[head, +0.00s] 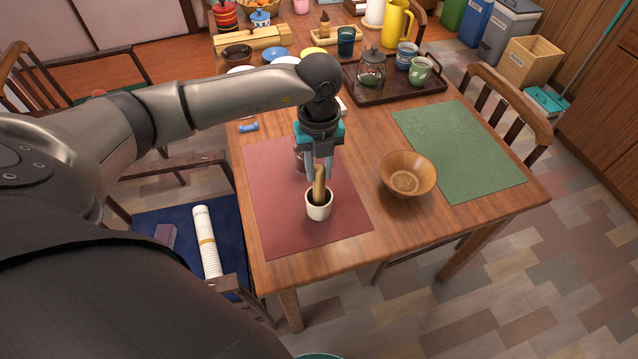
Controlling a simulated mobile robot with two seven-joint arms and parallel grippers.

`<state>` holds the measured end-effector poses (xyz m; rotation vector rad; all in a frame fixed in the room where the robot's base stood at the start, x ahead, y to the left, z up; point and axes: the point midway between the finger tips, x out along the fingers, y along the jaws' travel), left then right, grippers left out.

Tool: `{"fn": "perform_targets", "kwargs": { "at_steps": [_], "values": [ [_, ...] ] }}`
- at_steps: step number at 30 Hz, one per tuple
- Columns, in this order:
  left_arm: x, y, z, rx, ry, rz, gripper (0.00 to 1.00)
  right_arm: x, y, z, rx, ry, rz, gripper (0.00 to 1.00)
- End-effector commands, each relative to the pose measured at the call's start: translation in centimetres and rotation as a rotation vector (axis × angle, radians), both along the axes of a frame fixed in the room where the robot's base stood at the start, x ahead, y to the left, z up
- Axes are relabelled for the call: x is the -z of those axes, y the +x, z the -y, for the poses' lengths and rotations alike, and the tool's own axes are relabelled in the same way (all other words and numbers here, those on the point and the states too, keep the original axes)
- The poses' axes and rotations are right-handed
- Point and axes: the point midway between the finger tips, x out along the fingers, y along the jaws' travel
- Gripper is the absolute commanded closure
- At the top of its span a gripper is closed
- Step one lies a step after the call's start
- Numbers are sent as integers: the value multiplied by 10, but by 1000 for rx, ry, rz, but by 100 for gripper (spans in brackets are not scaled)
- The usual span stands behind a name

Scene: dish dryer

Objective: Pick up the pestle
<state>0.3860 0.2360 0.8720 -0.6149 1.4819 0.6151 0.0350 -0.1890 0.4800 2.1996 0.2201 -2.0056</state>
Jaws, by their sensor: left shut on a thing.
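The wooden pestle (319,188) stands nearly upright with its lower end inside a small white cup (319,208) on the red placemat. My left gripper (320,172) points down over the cup. Its fingers are shut on the pestle's upper part. The pestle's lower tip is hidden inside the cup. My right gripper is not in view.
A brown bowl (407,166) stands right of the cup, near the green placemat (470,150). The red placemat (275,190) has free room around the cup. A reddish item (299,157) is partly hidden behind the gripper. A dark tray (405,93) holds a glass jar and cups.

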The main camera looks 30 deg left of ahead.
Motion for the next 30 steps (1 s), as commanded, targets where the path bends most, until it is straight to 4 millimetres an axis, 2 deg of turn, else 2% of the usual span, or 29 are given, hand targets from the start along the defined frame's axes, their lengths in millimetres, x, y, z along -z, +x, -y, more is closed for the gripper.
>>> {"fn": "perform_targets", "kwargs": {
  "at_steps": [23, 30],
  "values": [
    [-1, 0, 0, 0, -1, 1, 100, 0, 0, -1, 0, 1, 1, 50],
    [-17, 1, 0, -1, -1, 2, 100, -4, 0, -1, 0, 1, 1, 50]
  ]
}}
